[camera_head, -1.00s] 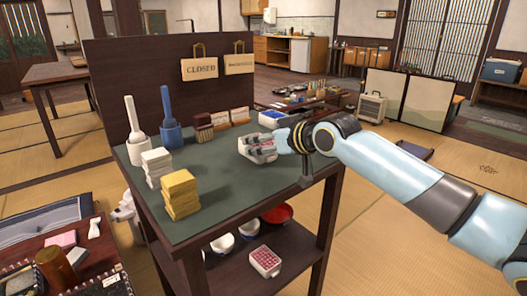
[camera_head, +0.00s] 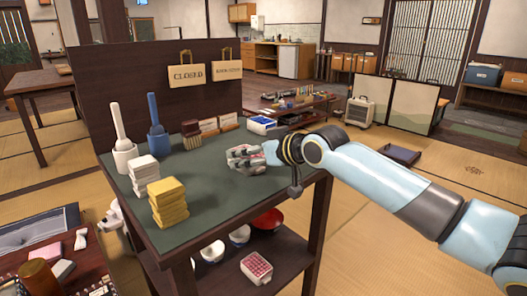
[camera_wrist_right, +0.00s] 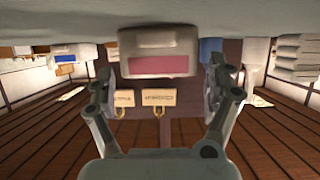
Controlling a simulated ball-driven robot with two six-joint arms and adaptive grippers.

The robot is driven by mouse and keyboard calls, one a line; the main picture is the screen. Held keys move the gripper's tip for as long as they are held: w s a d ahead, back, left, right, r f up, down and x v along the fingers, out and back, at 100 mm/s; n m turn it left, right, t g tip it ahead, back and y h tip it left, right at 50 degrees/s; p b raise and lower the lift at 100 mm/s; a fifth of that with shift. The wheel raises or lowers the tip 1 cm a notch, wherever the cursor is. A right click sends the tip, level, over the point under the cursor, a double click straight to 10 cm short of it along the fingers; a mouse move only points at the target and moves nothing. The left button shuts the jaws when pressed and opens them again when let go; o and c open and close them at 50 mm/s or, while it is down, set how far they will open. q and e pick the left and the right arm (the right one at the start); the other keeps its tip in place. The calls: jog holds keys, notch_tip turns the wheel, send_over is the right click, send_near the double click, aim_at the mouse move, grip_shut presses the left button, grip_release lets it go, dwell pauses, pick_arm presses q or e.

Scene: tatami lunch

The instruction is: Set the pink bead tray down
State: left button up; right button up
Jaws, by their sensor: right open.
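The pink bead tray (camera_wrist_right: 160,55) shows in the right wrist view, which is upside down, as a pale box with a pink panel. It appears to rest on the green top of the shelf stand (camera_head: 222,190). My right gripper (camera_wrist_right: 160,92) is open, with one finger on each side of the tray and gaps between. In the head view the right gripper (camera_head: 245,158) is low over the right part of the stand top and mostly hides the tray. My left gripper is not clearly seen.
White blocks (camera_head: 146,172), yellow blocks (camera_head: 168,203), a white holder (camera_head: 124,157), a blue holder (camera_head: 158,138) and a brush (camera_head: 191,135) stand on the top. A blue container (camera_head: 262,124) is at the back corner. A similar pink-gridded tray (camera_head: 256,267) lies on the lower shelf.

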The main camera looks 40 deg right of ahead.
jog(key=p+v, duration=0.4)
jog(key=v, duration=0.6)
jog(key=shift+s+r, duration=0.15)
jog(key=shift+r, duration=0.05)
jog(key=shift+s+r+p, duration=0.15)
jog(key=shift+s+p, duration=0.3)
jog(key=shift+s, duration=0.15)
pick_arm(q)
jog(key=r, duration=0.1)
jog(key=w+r, duration=0.1)
jog(key=r, duration=0.3)
jog(key=shift+w, duration=0.3)
